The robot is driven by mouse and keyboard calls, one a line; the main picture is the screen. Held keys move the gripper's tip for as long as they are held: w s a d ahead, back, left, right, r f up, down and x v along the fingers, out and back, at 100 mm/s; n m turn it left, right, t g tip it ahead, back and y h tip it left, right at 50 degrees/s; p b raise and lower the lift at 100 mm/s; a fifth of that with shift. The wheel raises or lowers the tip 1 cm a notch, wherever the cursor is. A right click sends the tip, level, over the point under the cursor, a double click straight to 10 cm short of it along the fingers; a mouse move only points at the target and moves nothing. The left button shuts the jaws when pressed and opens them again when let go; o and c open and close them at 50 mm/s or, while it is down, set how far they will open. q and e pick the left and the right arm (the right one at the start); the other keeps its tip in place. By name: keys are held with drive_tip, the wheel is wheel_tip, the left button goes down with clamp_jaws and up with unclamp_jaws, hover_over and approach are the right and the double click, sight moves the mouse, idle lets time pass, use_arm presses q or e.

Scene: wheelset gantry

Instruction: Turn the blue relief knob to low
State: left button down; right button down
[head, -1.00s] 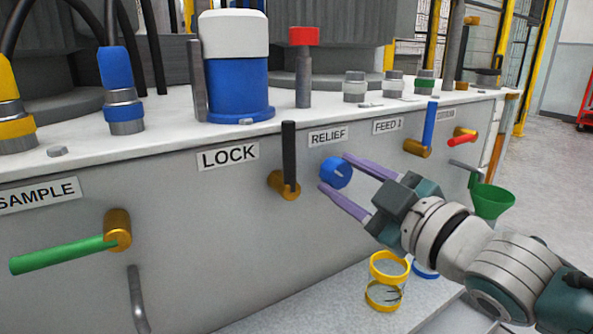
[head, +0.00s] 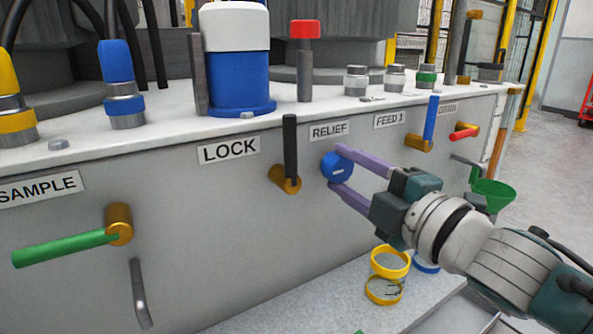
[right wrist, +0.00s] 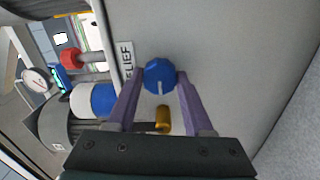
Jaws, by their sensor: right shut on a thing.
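The blue relief knob (head: 336,168) sits on the grey panel's front face below the RELIEF label (head: 328,131). A short white mark shows on its face. My right gripper (head: 340,168) is shut on the knob, one purple finger above it and one below. In the right wrist view the knob (right wrist: 160,76) lies between the two fingertips, and its white mark points towards the gripper's palm. The left gripper is not in view.
The black LOCK lever (head: 290,150) stands upright just left of the knob. The blue FEED lever (head: 431,118) and a red-handled valve (head: 463,133) are to the right.

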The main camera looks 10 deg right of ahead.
idle(0.3)
drive_tip(key=shift+c, duration=1.4)
unclamp_jaws()
drive_tip(key=shift+s+d+p, duration=0.2)
drive_tip(key=shift+s+p, duration=0.1)
drive_tip(key=shift+s, duration=0.2)
drive_tip(key=p+v, duration=0.2)
drive_tip(key=v, duration=0.7)
drive_tip(key=shift+w, duration=0.1)
